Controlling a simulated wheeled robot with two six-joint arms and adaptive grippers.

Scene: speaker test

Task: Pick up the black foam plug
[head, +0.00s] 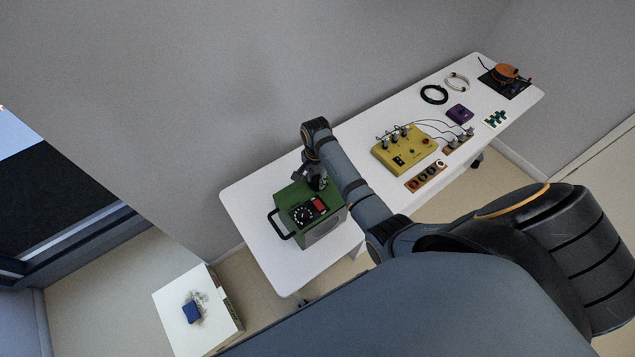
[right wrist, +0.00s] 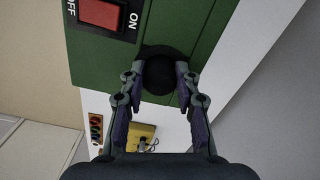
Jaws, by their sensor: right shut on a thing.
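The black foam plug (right wrist: 159,76) is a dark round piece at the green box's face in the right wrist view. My right gripper (right wrist: 158,80) has its two fingers on either side of the plug and is shut on it. A black round rim or opening shows around the plug on the box; I cannot tell how far the plug sits in it. In the head view my right gripper (head: 318,182) is at the back right of the green box (head: 298,197), and the plug is hidden there. My left gripper is not in view.
The green box has a red ON/OFF switch (right wrist: 100,13), a dial and a handle. It stands at the left end of the white table (head: 252,210). A yellow box (head: 404,150) with cables and a purple box (head: 459,114) stand further right. A white stand (head: 172,300) is at lower left.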

